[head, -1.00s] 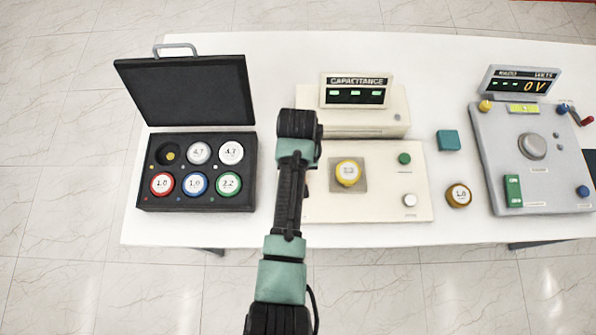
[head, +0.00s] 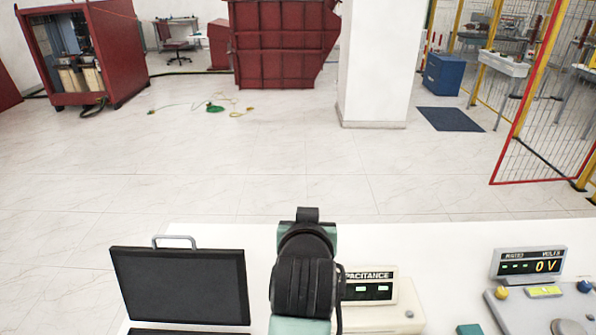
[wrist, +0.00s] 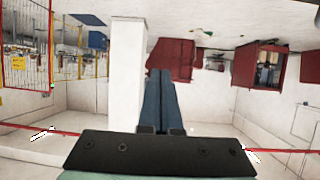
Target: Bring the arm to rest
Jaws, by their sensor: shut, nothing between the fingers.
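My arm (head: 305,275) stands folded up in the lower middle of the head view, in front of the white table. Its fingers cannot be made out there. In the wrist view my gripper (wrist: 160,73) shows two dark blue fingers pressed together with nothing between them. The wrist view is upside down, with the floor along the top. The fingers point out into the room, apart from any object.
On the table (head: 440,240) stand a black case (head: 180,285) with its lid up, a capacitance meter (head: 385,305) partly behind my arm, and a voltage unit (head: 530,263). Beyond are a white pillar (head: 375,60), red tanks (head: 285,40) and a fence (head: 550,110). The floor between is open.

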